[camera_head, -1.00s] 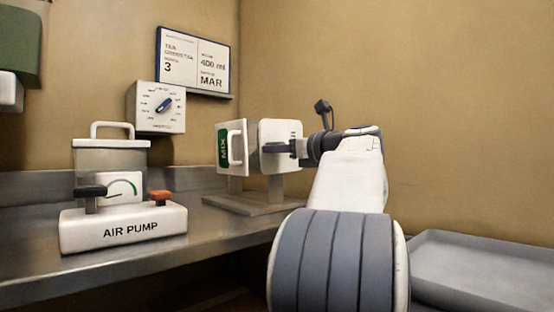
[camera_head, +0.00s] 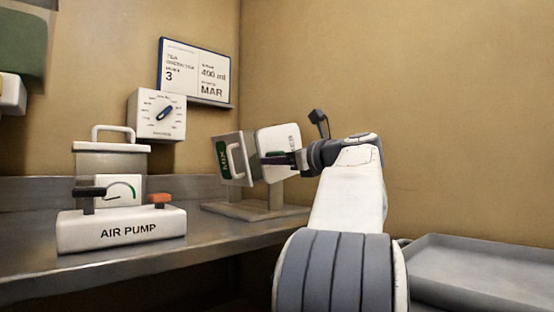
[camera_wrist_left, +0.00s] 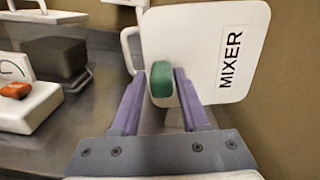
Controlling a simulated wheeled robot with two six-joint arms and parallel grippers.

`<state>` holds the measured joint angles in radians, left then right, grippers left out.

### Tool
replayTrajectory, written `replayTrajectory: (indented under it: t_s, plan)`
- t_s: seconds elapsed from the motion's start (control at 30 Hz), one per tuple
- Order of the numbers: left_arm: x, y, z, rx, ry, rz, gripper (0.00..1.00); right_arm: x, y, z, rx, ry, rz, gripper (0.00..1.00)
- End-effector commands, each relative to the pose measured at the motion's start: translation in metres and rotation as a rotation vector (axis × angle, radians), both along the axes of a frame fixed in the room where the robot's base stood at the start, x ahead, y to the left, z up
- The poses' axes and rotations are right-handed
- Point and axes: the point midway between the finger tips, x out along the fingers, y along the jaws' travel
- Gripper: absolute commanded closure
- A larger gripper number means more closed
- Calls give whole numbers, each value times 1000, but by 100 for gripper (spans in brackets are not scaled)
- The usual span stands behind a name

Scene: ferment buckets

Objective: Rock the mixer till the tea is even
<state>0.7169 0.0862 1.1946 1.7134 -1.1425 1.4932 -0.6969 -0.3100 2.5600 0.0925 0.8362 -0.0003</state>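The mixer (camera_head: 283,142) is a white box with a green MIX label and a white handle on its left face, hung on a stand (camera_head: 255,211) on the metal counter. The box is tilted, its top leaning to the left. It also fills the upper middle of the left wrist view (camera_wrist_left: 205,35), where the word MIXER shows. My left gripper (camera_head: 272,159) is at its near face. In the left wrist view the fingers stand on both sides of a green grip (camera_wrist_left: 161,80), closed on it. The tea inside is hidden. My right gripper is out of view.
An air pump (camera_head: 122,230) with black and orange levers stands on the counter at left, in front of a lidded container (camera_head: 112,160). A dial box (camera_head: 157,115) and a notice board (camera_head: 195,72) hang on the wall. A grey tray (camera_head: 480,275) lies at right.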

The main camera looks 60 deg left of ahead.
Motion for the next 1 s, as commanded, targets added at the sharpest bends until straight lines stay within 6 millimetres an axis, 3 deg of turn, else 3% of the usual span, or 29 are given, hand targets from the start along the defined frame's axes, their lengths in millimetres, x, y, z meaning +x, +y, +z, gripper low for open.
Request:
replayTrajectory:
  t_s: [0.43, 0.8, 1.0]
  plan:
    - [3, -7, 2, 4, 1, -6, 40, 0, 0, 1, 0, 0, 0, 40]
    - [22, -74, 3, 3, 2, -10, 40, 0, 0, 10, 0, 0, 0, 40]
    - [27, -97, 2, 3, 2, -5, 40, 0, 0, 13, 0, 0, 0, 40]
